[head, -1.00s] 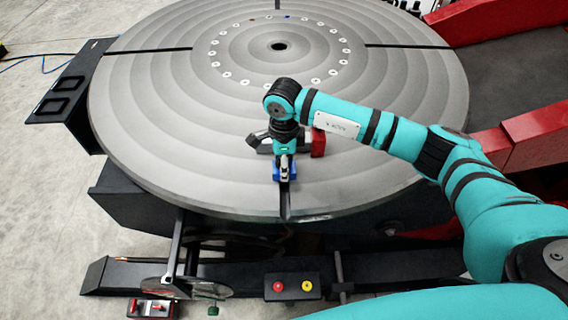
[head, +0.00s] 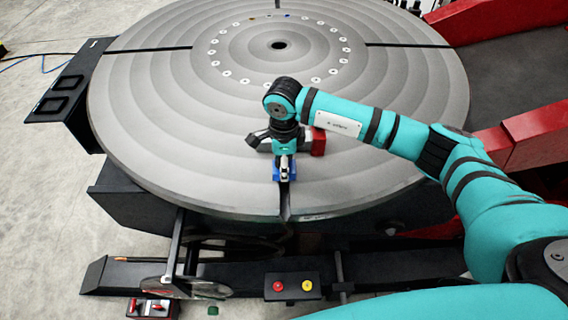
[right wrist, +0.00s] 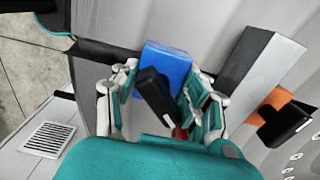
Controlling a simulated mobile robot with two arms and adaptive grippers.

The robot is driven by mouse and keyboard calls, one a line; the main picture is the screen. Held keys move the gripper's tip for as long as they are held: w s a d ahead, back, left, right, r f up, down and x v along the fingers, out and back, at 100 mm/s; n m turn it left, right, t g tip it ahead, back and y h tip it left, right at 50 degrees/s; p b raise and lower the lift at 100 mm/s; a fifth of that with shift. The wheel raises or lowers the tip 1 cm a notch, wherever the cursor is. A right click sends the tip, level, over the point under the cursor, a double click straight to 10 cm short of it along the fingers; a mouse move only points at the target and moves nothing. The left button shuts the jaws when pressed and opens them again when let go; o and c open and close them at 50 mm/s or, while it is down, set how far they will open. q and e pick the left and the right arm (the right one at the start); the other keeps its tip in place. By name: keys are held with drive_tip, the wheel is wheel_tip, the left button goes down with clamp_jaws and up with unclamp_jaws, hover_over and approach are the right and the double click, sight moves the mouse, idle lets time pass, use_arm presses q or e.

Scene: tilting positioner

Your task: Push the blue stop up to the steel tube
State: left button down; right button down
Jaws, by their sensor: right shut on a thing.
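The blue stop (head: 277,173) sits at the slot in the near part of the round grey table. It also shows in the right wrist view (right wrist: 172,62), with a dark handle-like part (right wrist: 154,94) on its near side. My right gripper (head: 284,166) points down at it; its fingers (right wrist: 165,108) are closed around the stop from both sides. The steel tube (right wrist: 263,75) lies beside it on the table, toward the centre. A gap shows between stop and tube in the wrist view. In the head view my wrist hides much of the tube (head: 257,139). My left gripper is out of view.
A red block (head: 318,142) stands right of my right gripper. An orange and black part (right wrist: 275,105) lies beyond the tube in the wrist view. The round table (head: 180,130) is otherwise largely clear. A button box (head: 292,286) stands below its near edge.

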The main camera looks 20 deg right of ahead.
drive_tip(key=shift+s+f, duration=0.15)
drive_tip(key=shift+f, duration=0.1)
idle(0.3)
drive_tip(key=shift+r, duration=0.1)
drive_tip(key=shift+s, duration=0.25)
drive_tip(key=c, duration=1)
unclamp_jaws()
drive_tip(key=shift+c, duration=0.2)
drive_tip(key=o, duration=0.9)
drive_tip(key=shift+w+r, duration=0.1)
drive_tip(key=shift+w, duration=0.05)
drive_tip(key=shift+o, duration=0.2)
drive_tip(key=shift+r, duration=0.1)
drive_tip(key=shift+r+p, duration=1.4)
drive_tip(key=shift+r, duration=2.05)
